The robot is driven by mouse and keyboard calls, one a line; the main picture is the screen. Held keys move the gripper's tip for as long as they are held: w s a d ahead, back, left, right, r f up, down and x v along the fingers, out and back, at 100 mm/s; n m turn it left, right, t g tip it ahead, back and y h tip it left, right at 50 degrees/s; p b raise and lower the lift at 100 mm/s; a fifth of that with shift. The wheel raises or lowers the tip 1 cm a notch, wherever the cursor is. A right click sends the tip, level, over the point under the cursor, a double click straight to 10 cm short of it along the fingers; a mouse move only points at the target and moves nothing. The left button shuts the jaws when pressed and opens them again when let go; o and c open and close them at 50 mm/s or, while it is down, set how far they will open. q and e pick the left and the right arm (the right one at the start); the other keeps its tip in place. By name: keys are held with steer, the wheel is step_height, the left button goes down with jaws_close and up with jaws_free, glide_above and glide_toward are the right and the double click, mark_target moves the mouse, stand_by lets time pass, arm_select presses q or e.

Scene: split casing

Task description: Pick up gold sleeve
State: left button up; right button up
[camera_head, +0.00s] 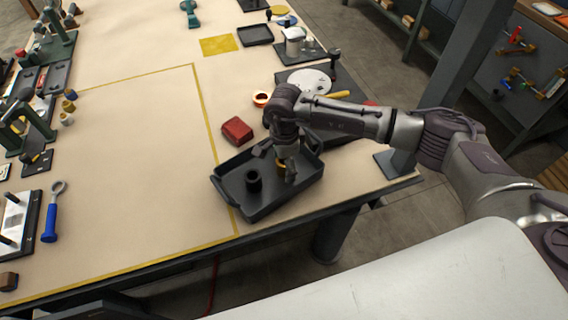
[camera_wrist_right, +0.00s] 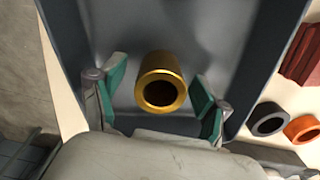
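The gold sleeve (camera_wrist_right: 161,82) stands in the dark tray (camera_head: 232,207), its round open end facing the right wrist camera. In the head view only a bit of the gold sleeve (camera_head: 281,168) shows, with my right gripper over it. My right gripper (camera_head: 284,168) points down into the tray. In the right wrist view the fingers of my right gripper (camera_wrist_right: 158,92) are spread, one on each side of the sleeve, with gaps between their green pads and it. My left gripper is not in view.
A black cylinder (camera_head: 253,181) stands in the same tray, left of my right gripper. The table's middle, inside the yellow line, is clear.

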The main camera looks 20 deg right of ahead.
steer(key=c, duration=1.3)
steer(key=shift+r, duration=0.1)
